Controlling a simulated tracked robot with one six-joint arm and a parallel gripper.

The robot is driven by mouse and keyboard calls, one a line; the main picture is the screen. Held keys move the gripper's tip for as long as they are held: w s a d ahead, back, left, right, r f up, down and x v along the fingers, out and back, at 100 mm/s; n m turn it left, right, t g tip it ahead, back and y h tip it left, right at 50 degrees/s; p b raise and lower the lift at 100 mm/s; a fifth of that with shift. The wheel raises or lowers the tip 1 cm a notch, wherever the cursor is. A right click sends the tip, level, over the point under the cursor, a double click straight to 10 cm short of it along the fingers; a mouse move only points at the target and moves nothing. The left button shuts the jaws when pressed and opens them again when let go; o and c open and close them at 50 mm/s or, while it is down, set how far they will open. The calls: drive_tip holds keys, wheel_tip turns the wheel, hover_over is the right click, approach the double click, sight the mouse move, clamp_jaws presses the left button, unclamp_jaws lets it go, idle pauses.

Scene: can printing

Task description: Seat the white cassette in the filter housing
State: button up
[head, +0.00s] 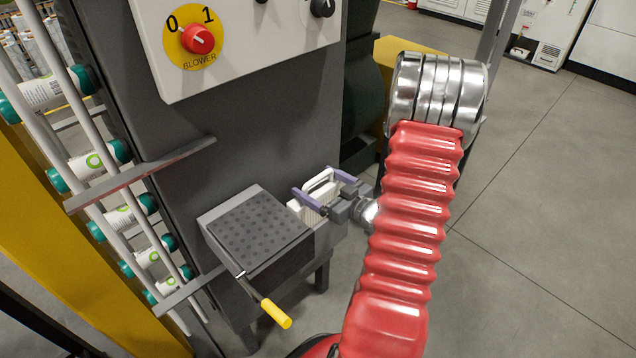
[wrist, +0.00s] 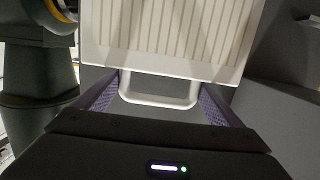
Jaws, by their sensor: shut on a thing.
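The white cassette (head: 298,209) is at the right side of the grey filter housing in the head view. Its ribbed face (wrist: 170,35) fills the top of the wrist view, with its white loop handle (wrist: 160,98) towards me. My gripper (head: 314,181) has purple fingers shut on the handle, one on each side (wrist: 158,92). The filter housing (head: 226,208) has a dark perforated top and a lever with a yellow grip (head: 275,313) at its front. The cassette's lower part is hidden, so I cannot tell if any of it is inside.
A grey cabinet with a white panel and a red BLOWER knob (head: 197,40) stands behind the housing. Cans on a rail rack (head: 94,163) are at the left. A flat bar (head: 140,174) juts out above the housing. Open floor (head: 540,220) lies to the right.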

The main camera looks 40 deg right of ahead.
wheel_tip(320, 180, down, 9)
idle(4.8)
drive_tip(key=o, duration=1.8)
drive_tip(key=shift+s, duration=0.1)
drive_tip(key=s, duration=0.4)
drive_tip(key=s+r, duration=0.1)
drive_tip(key=s, duration=0.4)
drive_tip(key=s+r, duration=0.1)
drive_tip(key=s, duration=0.3)
drive_tip(key=shift+s+d, duration=0.1)
drive_tip(key=shift+s, duration=0.15)
